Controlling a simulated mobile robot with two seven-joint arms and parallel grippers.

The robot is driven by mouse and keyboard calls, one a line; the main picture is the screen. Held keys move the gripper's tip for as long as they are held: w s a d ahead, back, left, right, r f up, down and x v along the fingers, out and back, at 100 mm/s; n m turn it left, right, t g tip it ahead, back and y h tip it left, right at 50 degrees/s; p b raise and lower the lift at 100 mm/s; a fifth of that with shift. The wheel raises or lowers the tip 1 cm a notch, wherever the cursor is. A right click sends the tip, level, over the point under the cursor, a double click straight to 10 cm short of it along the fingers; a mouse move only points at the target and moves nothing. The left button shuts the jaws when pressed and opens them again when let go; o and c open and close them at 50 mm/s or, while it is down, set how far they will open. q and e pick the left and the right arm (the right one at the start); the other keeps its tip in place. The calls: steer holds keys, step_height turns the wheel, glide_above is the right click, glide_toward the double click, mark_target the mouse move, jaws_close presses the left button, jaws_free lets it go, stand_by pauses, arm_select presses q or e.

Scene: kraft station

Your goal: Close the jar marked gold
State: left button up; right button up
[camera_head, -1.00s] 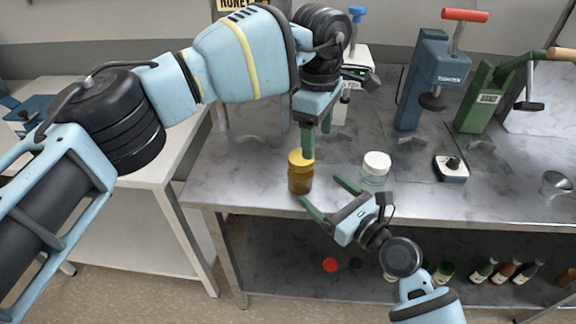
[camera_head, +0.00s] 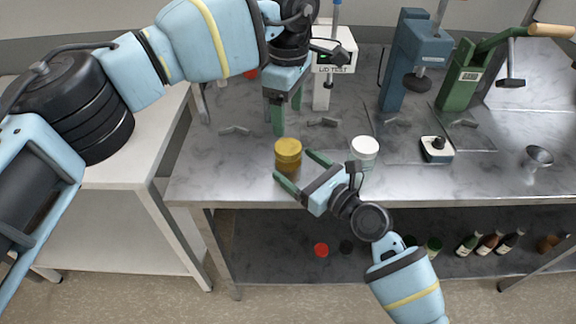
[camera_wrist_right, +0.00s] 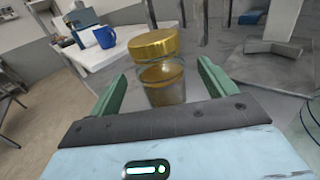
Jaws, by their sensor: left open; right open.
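A glass jar (camera_head: 289,165) with amber contents stands near the table's front edge. Its gold lid (camera_head: 288,148) sits on top; whether it is screwed tight I cannot tell. In the right wrist view, the jar (camera_wrist_right: 163,84) stands between my right fingers, under the gold lid (camera_wrist_right: 153,45). My right gripper (camera_head: 295,166) is open, low at the jar's front right, fingers on either side, with gaps visible. My left gripper (camera_head: 284,117) is open and empty, pointing down, just behind and above the lid in the head view. No marking on the jar is readable.
A white-lidded jar (camera_head: 364,148) stands to the right, close to my right gripper. Behind are a white lid-test device (camera_head: 335,62), a blue press (camera_head: 405,60) and a green press (camera_head: 462,75). A metal cup (camera_head: 538,156) sits further right.

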mark_target(282, 155)
steer(key=shift+x, duration=2.8)
steer(key=shift+c, duration=0.2)
steer(key=shift+f, duration=0.1)
steer(key=c, duration=1.5)
jaws_close()
arm_select(q)
steer(key=n, duration=1.7)
steer(key=shift+n, duration=0.3)
steer(key=n, duration=0.4)
steer(key=shift+n, duration=0.4)
